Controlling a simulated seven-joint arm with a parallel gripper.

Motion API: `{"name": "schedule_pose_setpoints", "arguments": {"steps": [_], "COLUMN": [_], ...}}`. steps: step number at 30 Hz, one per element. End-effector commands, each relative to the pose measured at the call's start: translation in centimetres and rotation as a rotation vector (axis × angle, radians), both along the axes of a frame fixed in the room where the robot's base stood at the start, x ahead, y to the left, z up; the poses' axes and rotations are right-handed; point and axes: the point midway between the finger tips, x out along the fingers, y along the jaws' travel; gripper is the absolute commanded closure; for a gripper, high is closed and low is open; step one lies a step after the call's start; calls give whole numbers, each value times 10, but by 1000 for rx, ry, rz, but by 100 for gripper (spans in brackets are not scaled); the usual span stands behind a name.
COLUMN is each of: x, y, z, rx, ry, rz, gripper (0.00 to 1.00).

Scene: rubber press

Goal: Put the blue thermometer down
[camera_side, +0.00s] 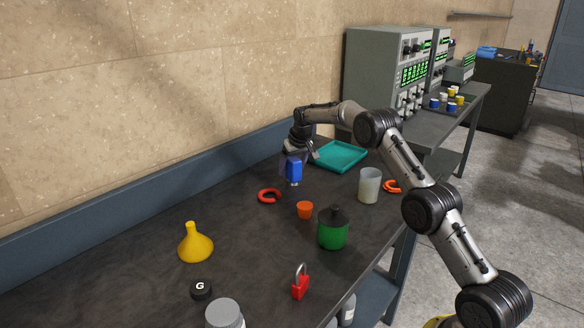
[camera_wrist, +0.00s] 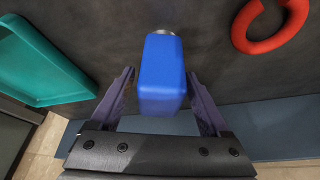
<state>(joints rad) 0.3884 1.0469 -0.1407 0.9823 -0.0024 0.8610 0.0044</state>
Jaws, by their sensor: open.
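The blue thermometer (camera_side: 294,171) has a box-shaped blue body with a metal tip at its lower end. In the side view it is upright at the far part of the dark table (camera_side: 130,268), its tip at or very near the surface; I cannot tell if it touches. My gripper (camera_side: 297,158) is above and around it. In the wrist view the blue body (camera_wrist: 163,70) is between the two fingers of my gripper (camera_wrist: 160,80), with visible gaps on both sides. The jaws are open.
A teal tray (camera_side: 341,156) is right behind the thermometer; a red horseshoe-shaped piece (camera_side: 269,196) lies in front left. An orange cup (camera_side: 305,210), a translucent beaker (camera_side: 369,186) and a green container (camera_side: 333,232) stand nearer.

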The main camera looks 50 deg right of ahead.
Motion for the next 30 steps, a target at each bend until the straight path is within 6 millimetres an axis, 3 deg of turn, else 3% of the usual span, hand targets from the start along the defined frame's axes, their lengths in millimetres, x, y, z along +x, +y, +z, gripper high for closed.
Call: {"name": "schedule_pose_setpoints", "arguments": {"steps": [5,19,30], "x": [-3,-35,-43], "y": [1,15,19], "z": [14,96,115], "rx": [-1,-1,1], "ry": [-3,-3,0], "rz": [0,0,1], "gripper": [20,20,20]}}
